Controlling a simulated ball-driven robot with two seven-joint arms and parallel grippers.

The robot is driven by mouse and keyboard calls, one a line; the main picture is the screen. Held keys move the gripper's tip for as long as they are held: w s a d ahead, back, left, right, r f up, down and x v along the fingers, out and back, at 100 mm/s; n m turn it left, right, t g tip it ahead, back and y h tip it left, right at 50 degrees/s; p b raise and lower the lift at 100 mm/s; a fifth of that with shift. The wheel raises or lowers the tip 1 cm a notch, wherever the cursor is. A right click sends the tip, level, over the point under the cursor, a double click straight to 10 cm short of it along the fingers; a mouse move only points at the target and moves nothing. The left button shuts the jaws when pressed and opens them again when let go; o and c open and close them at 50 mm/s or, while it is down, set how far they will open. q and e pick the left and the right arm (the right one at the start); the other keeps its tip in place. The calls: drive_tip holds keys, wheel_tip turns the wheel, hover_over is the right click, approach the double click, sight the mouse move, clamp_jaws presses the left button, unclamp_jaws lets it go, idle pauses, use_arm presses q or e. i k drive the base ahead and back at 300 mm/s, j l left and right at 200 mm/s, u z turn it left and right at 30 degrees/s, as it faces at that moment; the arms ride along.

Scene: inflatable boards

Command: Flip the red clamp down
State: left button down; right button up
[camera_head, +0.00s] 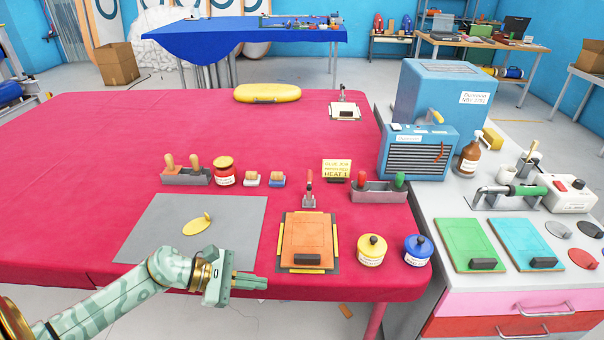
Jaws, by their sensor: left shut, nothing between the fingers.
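The red clamp (309,187) stands on the red table (90,180), just behind an orange board (307,238) in a yellow-edged frame. Its red handle points up above a grey metal base. My left gripper (258,283) is shut and empty at the table's front edge. Its fingers point right, to the left of the orange board and nearer to me than the clamp, apart from both. My right gripper is out of view.
A grey mat (160,235) with a yellow piece lies left of the board. Yellow (371,250) and blue (417,249) jars stand to its right. A yellow sign (336,169) and a grey holder (377,193) stand behind and right of the clamp. The table's left side is clear.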

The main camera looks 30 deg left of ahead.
sight(310, 172)
drive_tip(key=i+j, duration=0.45)
drive_tip(key=i, duration=0.15)
drive_tip(key=i+j, duration=0.45)
drive_tip(key=i, duration=0.2)
